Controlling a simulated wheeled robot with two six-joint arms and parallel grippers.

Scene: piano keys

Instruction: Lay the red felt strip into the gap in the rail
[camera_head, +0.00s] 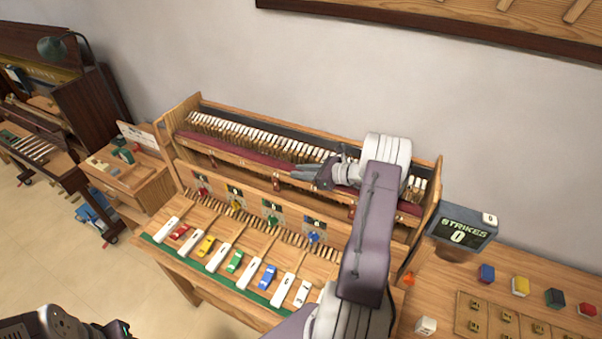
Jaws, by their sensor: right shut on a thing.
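My right gripper (297,172) reaches in from the right, low over the rail (225,160) of the piano action, just in front of the row of white hammers. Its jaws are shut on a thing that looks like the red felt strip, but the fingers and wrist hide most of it. Dark red felt (235,152) runs along the rail to the left of the fingertips. More red felt shows right of my arm. I cannot make out the gap's edges or whether the held piece touches the rail. Only part of my left arm shows at the bottom left; its gripper is out of view.
Below the rail are white keys and coloured blocks on a green-edged keybed (165,250). A sign (461,233) reading "STRIKES 0" stands at the right, by a bench with coloured blocks and a wooden tray (470,318). The wooden end panel (432,200) rises beside my right arm.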

